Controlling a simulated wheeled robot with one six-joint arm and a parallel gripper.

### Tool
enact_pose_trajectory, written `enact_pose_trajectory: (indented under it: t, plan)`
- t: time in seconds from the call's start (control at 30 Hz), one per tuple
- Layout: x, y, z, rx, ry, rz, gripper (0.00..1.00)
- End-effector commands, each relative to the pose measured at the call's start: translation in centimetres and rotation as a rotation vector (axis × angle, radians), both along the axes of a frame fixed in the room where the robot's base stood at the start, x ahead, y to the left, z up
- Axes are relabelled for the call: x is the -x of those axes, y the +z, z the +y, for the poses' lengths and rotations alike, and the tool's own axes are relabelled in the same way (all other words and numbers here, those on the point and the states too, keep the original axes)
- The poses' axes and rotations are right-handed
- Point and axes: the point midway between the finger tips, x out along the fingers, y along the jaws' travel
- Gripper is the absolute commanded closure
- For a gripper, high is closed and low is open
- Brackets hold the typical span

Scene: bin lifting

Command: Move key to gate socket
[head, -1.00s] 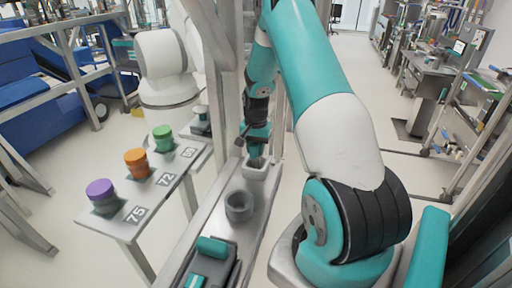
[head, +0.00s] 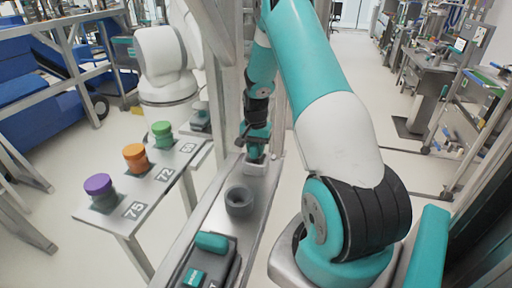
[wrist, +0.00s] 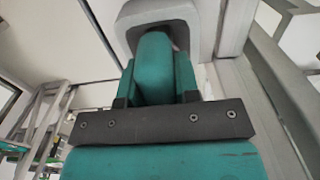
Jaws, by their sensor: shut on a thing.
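My gripper (head: 256,150) points down at the far end of the narrow metal bench, just at the light grey block that looks like the gate socket (head: 256,168). In the wrist view, a teal slab that looks like the key (wrist: 153,65) stands between the teal fingers of my gripper (wrist: 155,90). My gripper is shut on it. The slab's far end reaches the pale grey opening of the socket (wrist: 207,25). The key's tip is hidden, and I cannot tell how deep it sits.
A dark grey round cup (head: 239,202) and a tray with a teal handle (head: 211,242) are nearer on the bench. A metal post (head: 222,75) stands close beside my arm.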

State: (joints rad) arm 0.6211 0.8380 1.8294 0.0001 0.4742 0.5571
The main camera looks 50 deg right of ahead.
Motion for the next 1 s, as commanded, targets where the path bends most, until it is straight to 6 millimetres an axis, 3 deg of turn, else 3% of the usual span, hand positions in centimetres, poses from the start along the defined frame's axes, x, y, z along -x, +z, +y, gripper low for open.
enact_pose_trajectory:
  t: [0.4,0.43,0.53,0.57,0.77,0.9,1.0]
  plan:
    - [-0.02,-0.07,-0.01,0.001,0.0,0.0,1.0]
    - [-0.02,-0.07,-0.01,0.001,0.0,0.0,0.68]
    - [-0.02,-0.07,-0.01,0.001,0.0,0.0,0.45]
    - [-0.02,-0.07,-0.01,0.001,0.0,0.0,0.41]
    - [0.01,-0.11,0.01,0.0,0.0,0.0,0.38]
    - [0.01,-0.12,0.01,0.0,0.0,0.0,0.11]
    - [0.01,-0.11,0.01,0.0,0.0,0.0,0.11]
